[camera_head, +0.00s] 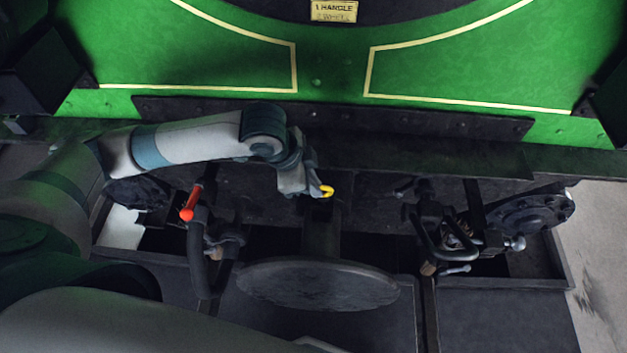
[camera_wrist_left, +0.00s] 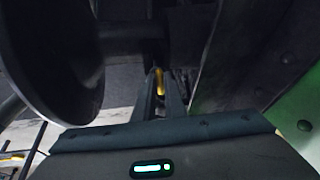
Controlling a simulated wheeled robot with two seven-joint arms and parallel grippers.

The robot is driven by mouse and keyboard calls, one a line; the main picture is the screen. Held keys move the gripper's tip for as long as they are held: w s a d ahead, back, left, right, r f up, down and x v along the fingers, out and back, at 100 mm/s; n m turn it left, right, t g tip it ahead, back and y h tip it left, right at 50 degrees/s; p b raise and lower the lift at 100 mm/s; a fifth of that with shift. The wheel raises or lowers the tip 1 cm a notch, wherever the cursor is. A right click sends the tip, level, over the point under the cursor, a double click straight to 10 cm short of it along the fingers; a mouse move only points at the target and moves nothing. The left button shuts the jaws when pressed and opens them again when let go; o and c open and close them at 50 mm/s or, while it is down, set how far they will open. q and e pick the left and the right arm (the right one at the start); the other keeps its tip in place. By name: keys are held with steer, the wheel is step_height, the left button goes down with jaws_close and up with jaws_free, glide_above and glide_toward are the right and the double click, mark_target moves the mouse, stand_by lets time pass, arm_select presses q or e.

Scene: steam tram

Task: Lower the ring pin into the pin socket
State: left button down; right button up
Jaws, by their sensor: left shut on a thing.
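The ring pin (camera_head: 327,191) shows as a small yellow loop at the tip of my left gripper (camera_head: 316,190). In the left wrist view a yellow strip of the pin (camera_wrist_left: 159,80) sits between the two dark fingers (camera_wrist_left: 160,97), which are shut on it. The gripper is over the top of a dark stem (camera_head: 320,232) that runs to a round buffer plate (camera_head: 318,284). The pin's lower part and the pin socket cannot be made out in the dark there, so I cannot tell whether the pin is in it. My right gripper is not in view.
A red-handled lever (camera_head: 190,203) and a hanging hose (camera_head: 196,255) are left of the stem. A hose and coupling fittings (camera_head: 450,245) and a round dark disc (camera_head: 530,210) are on the right. The green tram front (camera_head: 210,60) rises behind.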

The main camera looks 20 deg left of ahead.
arm_select(q)
steer(key=shift+f, duration=1.1)
steer(key=c, duration=1.7)
jaws_free()
steer(key=shift+c, duration=0.2)
steer(key=shift+b, duration=0.3)
steer(key=shift+s+a+r, duration=0.1)
steer(key=shift+a+r, duration=0.05)
steer(key=shift+r, duration=0.35)
steer(key=p+v, duration=0.2)
steer(key=v, duration=1.4)
steer(key=shift+r+p, duration=0.25)
steer(key=shift+p, duration=0.1)
